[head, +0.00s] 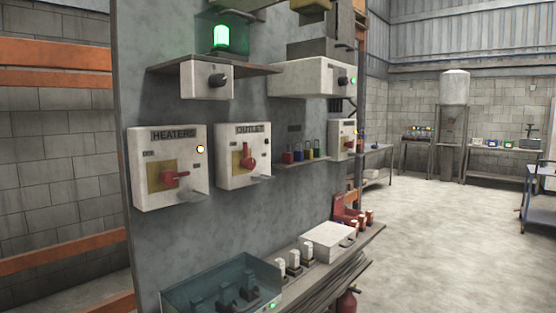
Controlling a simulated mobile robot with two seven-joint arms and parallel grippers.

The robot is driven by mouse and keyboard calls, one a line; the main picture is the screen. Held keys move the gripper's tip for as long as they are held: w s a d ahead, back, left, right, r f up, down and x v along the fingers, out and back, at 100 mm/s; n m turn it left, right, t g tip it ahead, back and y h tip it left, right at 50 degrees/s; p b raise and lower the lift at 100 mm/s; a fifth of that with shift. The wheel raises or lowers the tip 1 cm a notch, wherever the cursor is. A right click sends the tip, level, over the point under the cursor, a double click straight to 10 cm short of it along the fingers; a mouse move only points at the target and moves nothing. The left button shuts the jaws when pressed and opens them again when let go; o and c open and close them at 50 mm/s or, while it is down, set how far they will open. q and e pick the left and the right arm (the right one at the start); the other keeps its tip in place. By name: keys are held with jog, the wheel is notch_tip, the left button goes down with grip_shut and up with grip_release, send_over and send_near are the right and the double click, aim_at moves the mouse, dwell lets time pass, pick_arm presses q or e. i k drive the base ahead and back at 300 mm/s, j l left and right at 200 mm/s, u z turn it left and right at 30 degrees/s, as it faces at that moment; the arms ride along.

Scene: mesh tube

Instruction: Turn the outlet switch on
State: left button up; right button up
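The outlet switch box (228,178) is a white box labelled OUTLET, mounted on the grey panel in the middle of the head view. Its red handle (248,160) sits on a yellow plate and points upward, slightly tilted. To its left is a similar white box labelled HEATERS (142,186), whose red handle (174,178) lies sideways, pointing right. The HEATERS box has a lit yellowish lamp (200,149). A small lamp at the right side of the outlet box looks unlit. Neither of my grippers shows in this view.
A lower shelf carries a teal bin (215,290) and a white case (327,240). Open floor (440,235) lies right.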

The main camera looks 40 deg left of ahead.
aim_at(248, 162)
jog(key=i+u, duration=0.15)
jog(key=i, duration=0.4)
jog(key=i+l+u, duration=0.2)
jog(key=i, duration=0.35)
jog(key=i+l+u, duration=0.2)
jog(key=i+u, duration=0.3)
jog(key=i+l+u, duration=0.25)
jog(key=u, duration=0.25)
jog(key=i+l+u, duration=0.3)
jog(key=l+u, duration=0.2)
